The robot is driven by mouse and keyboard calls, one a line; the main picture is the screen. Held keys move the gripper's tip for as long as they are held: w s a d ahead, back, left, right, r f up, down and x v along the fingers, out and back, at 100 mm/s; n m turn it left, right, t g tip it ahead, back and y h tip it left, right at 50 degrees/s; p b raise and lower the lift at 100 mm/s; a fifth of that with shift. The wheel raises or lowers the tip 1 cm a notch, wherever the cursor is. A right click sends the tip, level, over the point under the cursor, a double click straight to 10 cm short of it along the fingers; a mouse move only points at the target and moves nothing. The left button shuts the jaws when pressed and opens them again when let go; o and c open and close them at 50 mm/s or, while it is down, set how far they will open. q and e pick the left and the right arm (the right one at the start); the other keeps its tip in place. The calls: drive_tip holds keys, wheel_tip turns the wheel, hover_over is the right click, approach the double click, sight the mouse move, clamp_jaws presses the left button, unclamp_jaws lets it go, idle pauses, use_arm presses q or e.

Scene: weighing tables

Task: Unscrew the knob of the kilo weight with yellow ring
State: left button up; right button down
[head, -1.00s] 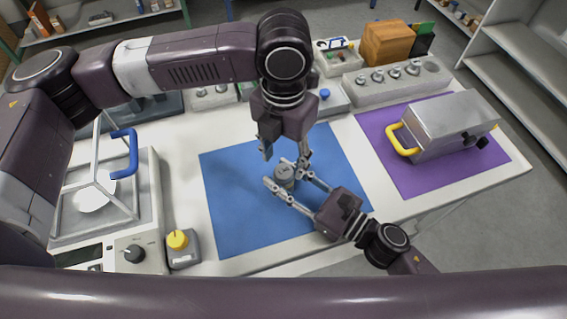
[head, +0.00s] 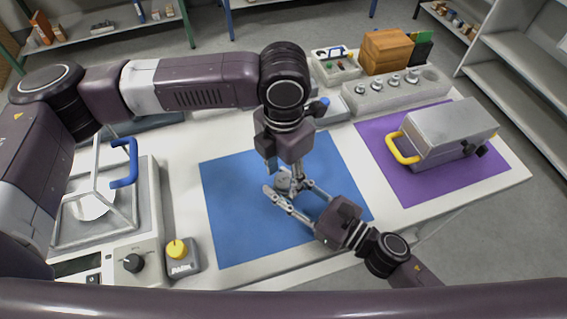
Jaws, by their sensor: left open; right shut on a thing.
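A small grey metal weight (head: 283,184) stands on the blue mat (head: 230,215) in the middle of the table. A yellow ring on it cannot be made out, and its knob is hidden behind my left gripper. My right gripper (head: 281,189) reaches in from the lower right and is shut on the weight's body, one finger on each side. My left gripper (head: 287,176) points down from above, open, with its fingertips low over the top of the weight. Whether they touch the knob cannot be told.
A balance with a glass shield and blue handle (head: 125,180) stands left, beside a small box with a yellow knob (head: 176,249). A grey case with a yellow handle (head: 450,130) sits on the purple mat (head: 400,185). A weight block (head: 395,90) and wooden box (head: 386,52) stand behind.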

use_arm(q)
drive_tip(key=shift+f, duration=0.45)
drive_tip(key=shift+c, duration=0.4)
drive_tip(key=c, duration=1.1)
drive_tip(key=n, duration=0.3)
drive_tip(key=shift+n, duration=0.3)
drive_tip(key=o, duration=1.3)
drive_tip(key=shift+r, duration=0.1)
